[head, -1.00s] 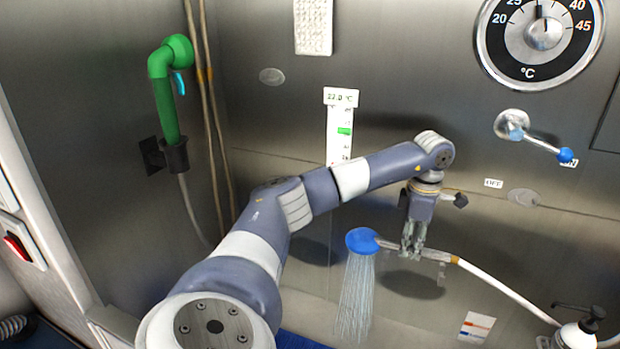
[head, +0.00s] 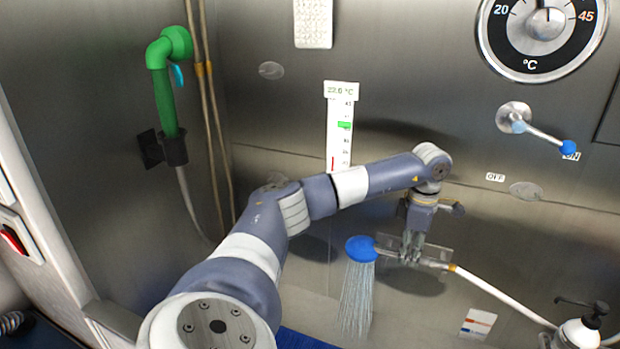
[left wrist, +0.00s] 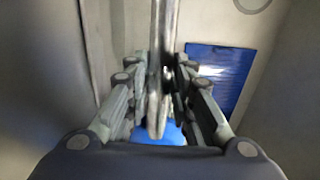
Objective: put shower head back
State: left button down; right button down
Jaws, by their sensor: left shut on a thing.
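The shower head (head: 361,249) has a round blue face and a metal handle, and water streams down from it. My left gripper (head: 411,254) is shut on the handle, just right of the blue face. In the left wrist view the fingers close around the metal handle (left wrist: 160,70). A white hose (head: 500,295) runs from the handle down to the right. A grey plate (head: 438,254) shows behind the gripper; I cannot tell whether the handle touches it. My right gripper is out of view.
A green dryer (head: 164,95) sits in a black holder on the left. A thermometer (head: 340,125) reads about 22.6 °C.

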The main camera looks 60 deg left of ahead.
pick_arm(q)
jog(key=shift+f, duration=0.1)
jog(key=c, duration=1.3)
grip_release()
notch_tip(320, 180, up, 12)
jog(key=shift+d, duration=0.1)
